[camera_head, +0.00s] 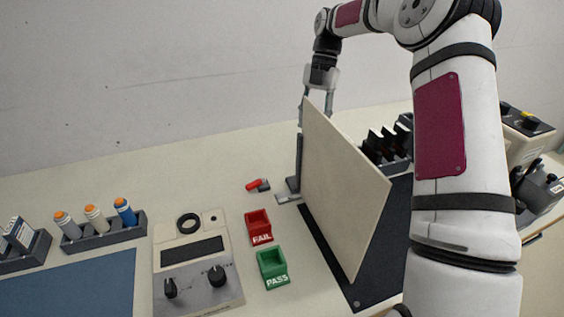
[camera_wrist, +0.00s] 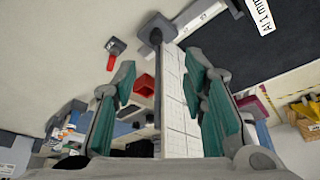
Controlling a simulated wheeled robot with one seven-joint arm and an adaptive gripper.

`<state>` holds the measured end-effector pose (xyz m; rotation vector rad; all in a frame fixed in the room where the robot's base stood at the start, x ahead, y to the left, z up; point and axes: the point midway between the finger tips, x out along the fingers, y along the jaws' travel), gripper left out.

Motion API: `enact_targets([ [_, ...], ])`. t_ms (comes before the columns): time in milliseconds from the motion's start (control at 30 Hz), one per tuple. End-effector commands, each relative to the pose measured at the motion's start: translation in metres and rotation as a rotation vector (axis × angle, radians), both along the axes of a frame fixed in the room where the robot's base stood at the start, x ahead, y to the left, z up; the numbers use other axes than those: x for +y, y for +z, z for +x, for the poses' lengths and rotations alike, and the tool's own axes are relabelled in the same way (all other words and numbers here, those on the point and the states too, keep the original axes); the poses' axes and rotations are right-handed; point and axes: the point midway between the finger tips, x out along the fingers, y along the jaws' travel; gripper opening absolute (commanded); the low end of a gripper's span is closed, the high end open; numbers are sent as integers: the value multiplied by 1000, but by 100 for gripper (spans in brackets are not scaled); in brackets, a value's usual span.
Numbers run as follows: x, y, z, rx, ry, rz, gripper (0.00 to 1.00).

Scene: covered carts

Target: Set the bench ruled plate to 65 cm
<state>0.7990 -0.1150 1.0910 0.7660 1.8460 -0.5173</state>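The ruled plate (camera_head: 345,190) is a large cream board standing upright at the right of the bench, its plain face toward the head camera. In the wrist view a pale face with fine grid lines (camera_wrist: 175,105) runs between my fingers. A grey post (camera_head: 299,158) stands at its far left edge; its top shows in the wrist view (camera_wrist: 156,27). My gripper (camera_head: 316,106) is at the plate's upper far corner. In the wrist view my gripper (camera_wrist: 160,72) has its green-padded fingers wide apart, one on each side of the plate. The contact is hidden; no scale reading is legible.
A black base (camera_head: 355,289) lies under the plate, with a dark slotted rack (camera_head: 385,148) behind. Red FAIL (camera_head: 259,228) and green PASS (camera_head: 272,267) bins, a meter box (camera_head: 196,266) and a red-tipped piece (camera_head: 256,185) sit left. The bench's back left is clear.

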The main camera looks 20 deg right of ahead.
Motion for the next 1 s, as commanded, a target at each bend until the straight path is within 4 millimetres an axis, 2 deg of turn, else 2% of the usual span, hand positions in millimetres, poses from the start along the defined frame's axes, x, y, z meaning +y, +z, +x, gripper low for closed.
enact_targets([
  [167,1,-8,-3,0,5,4,39],
  [267,5,-20,-7,3,5,4,39],
  [700,28,-97,-30,3,5,4,39],
  [833,33,-114,-35,2,5,4,39],
  [1000,36,-125,-37,-1,4,3,39],
])
